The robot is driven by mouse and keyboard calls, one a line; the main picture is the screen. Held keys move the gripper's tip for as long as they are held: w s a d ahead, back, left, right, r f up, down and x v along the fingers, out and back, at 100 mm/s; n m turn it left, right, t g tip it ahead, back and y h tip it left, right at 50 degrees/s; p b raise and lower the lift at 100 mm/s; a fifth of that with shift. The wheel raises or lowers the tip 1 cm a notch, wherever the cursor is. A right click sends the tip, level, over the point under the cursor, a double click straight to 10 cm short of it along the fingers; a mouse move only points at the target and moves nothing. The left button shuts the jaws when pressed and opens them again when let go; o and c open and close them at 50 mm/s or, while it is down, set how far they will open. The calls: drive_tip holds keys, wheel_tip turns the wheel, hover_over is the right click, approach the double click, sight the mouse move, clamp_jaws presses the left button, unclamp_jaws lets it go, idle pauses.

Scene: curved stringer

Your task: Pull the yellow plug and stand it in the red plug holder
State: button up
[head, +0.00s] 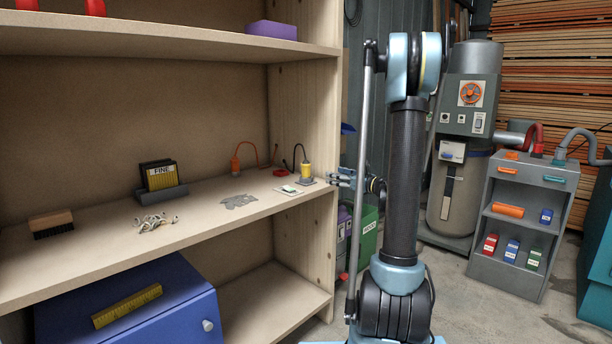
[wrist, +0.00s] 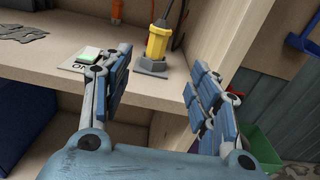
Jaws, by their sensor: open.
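The yellow plug (head: 306,169) stands upright in a grey base (head: 306,181) on the middle shelf, near its right end, with a black cord. In the wrist view the yellow plug (wrist: 158,42) and its grey base (wrist: 152,69) are ahead of my gripper (wrist: 160,65), between the finger directions. My gripper, in the head view (head: 342,179), is open and empty, at the shelf's right edge and apart from the plug. A small red thing (head: 281,172) lies left of the plug; I cannot tell whether it is the red plug holder.
A white card with a green-topped switch (head: 289,190) lies in front of the plug. An orange plug (head: 236,164) with a cord stands farther left. The shelf's upright side panel (head: 303,110) is close on the right. Grey flat pieces (head: 238,201) lie left of the card.

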sight(309, 169)
drive_tip(key=x, duration=1.1)
drive_tip(key=shift+w+r, duration=0.1)
drive_tip(key=shift+w, duration=0.2)
drive_tip(key=shift+s+a+x, duration=0.1)
drive_tip(key=shift+x, duration=1.2)
drive_tip(key=shift+s+a+x, duration=0.1)
drive_tip(key=shift+a+x, duration=0.05)
drive_tip(key=shift+x, duration=1.15)
drive_tip(key=shift+w+a, duration=0.25)
drive_tip(key=shift+w, duration=0.05)
drive_tip(key=shift+c, duration=0.6)
drive_tip(key=c, duration=1)
